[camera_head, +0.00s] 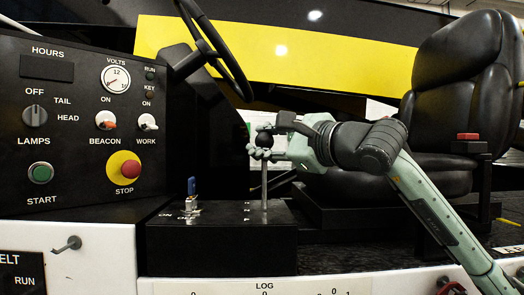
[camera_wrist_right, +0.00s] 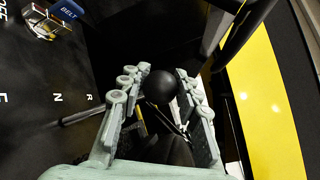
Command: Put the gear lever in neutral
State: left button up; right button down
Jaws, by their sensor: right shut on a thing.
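The gear lever is a thin metal rod (camera_head: 264,185) with a black ball knob (camera_wrist_right: 160,86), standing about upright on a black box (camera_head: 220,250). My right gripper (camera_head: 262,150) is shut around the knob, its pale green fingers on either side of it. In the right wrist view, the fingers (camera_wrist_right: 158,95) flank the knob. The letters F, N and R (camera_wrist_right: 88,97) are marked on the box top there. The rod's lower end shows near the N, but I cannot tell the exact gear position. My left gripper is not in view.
A steering wheel (camera_head: 222,50) hangs above left, and a black seat (camera_head: 465,75) is at right. A control panel (camera_head: 70,120) with a red stop button (camera_head: 131,169) fills the left.

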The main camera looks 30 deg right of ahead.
jog(key=shift+d, duration=0.2)
jog(key=c, duration=1.5)
grip_release()
jog(key=shift+c, duration=0.2)
jog(key=o, duration=0.4)
jog(key=shift+o, duration=0.2)
jog(key=shift+s, duration=0.1)
jog(key=shift+s, duration=0.2)
jog(key=s+d, duration=0.1)
jog(key=s, duration=1)
jog(key=shift+s+f, duration=0.25)
